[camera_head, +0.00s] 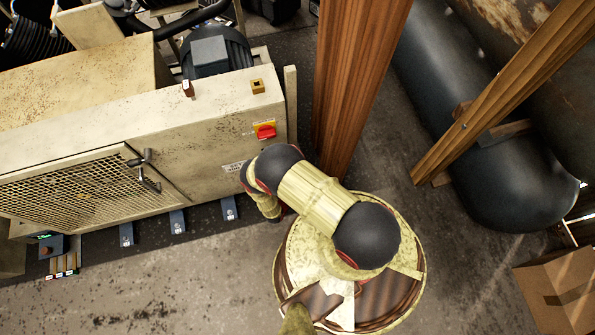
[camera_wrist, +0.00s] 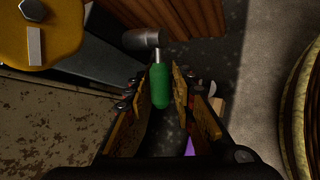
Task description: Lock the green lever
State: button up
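The green lever (camera_wrist: 161,88) shows in the wrist view as a rounded green grip on a short metal stem, joined to a dark grey cylindrical fitting (camera_wrist: 144,39). My gripper (camera_wrist: 163,82) is around the green grip, with one finger on each side. A narrow dark gap shows between the grip and the right finger; the left finger is very close to the grip, and I cannot tell if it touches. In the head view my arm hides the lever and my gripper.
The beige compressor cabinet (camera_head: 215,125) with a red switch (camera_head: 265,131) stands at the left in the head view. A wooden post (camera_head: 355,80) rises just beyond my arm. A dark tank (camera_head: 475,130) lies at the right. A yellow round part (camera_wrist: 62,25) is left of the lever.

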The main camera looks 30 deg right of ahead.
jog(key=v, duration=1.1)
jog(key=shift+a+r, duration=0.2)
jog(key=shift+a, duration=0.05)
jog(key=shift+s, duration=0.1)
